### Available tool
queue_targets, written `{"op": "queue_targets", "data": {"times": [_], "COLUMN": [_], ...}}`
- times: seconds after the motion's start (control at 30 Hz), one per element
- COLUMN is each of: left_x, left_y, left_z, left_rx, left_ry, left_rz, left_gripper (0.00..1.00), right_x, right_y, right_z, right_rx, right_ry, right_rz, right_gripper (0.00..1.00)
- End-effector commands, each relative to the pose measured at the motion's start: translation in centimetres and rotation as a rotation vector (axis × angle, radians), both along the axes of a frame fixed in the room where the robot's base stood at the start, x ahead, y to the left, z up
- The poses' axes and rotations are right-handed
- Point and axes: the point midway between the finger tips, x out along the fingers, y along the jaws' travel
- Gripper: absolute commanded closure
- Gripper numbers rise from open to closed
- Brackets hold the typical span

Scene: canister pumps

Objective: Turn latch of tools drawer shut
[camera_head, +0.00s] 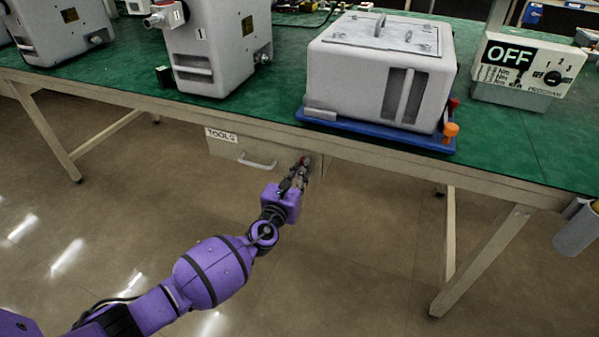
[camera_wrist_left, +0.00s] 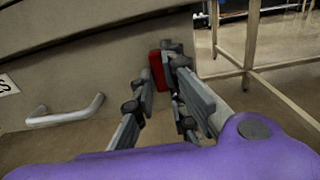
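The tools drawer (camera_head: 228,150) hangs under the green bench with its front flush, as far as I can tell. It has a TOOLS label (camera_head: 221,135) and a pale bar handle (camera_head: 257,162), which also shows in the left wrist view (camera_wrist_left: 66,114). A red latch (camera_wrist_left: 157,70) sits at the right end of the drawer front. My left gripper (camera_head: 304,163) is at that end. In the left wrist view its fingers (camera_wrist_left: 165,85) are apart, with the latch just beyond and between their tips. Contact is unclear. My right gripper is not in view.
Above, a grey canister pump (camera_head: 335,72) sits on a blue tray (camera_head: 375,134) with an orange knob (camera_head: 450,131). A controller reading OFF (camera_head: 525,68) stands to its right. The bench edge overhangs the gripper. A bench leg (camera_head: 480,262) stands to the right; the floor below is clear.

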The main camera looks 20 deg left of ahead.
Motion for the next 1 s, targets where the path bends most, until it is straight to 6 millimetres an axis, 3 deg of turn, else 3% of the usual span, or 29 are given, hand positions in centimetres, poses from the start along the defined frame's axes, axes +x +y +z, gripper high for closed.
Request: {"op": "queue_targets", "data": {"times": [0.47, 1.0], "left_x": [-0.1, -0.1], "left_y": [0.0, -0.1], "left_z": [-0.1, -0.2], "left_rx": [-0.059, -0.502], "left_ry": [0.002, 0.017], "left_rz": [0.0, 0.001], "left_gripper": [1.0, 1.0], "right_x": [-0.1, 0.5], "right_y": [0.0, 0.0], "right_z": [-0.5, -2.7], "right_rx": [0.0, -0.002], "right_ry": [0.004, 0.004], "right_rz": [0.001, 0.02], "right_gripper": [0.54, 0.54]}}
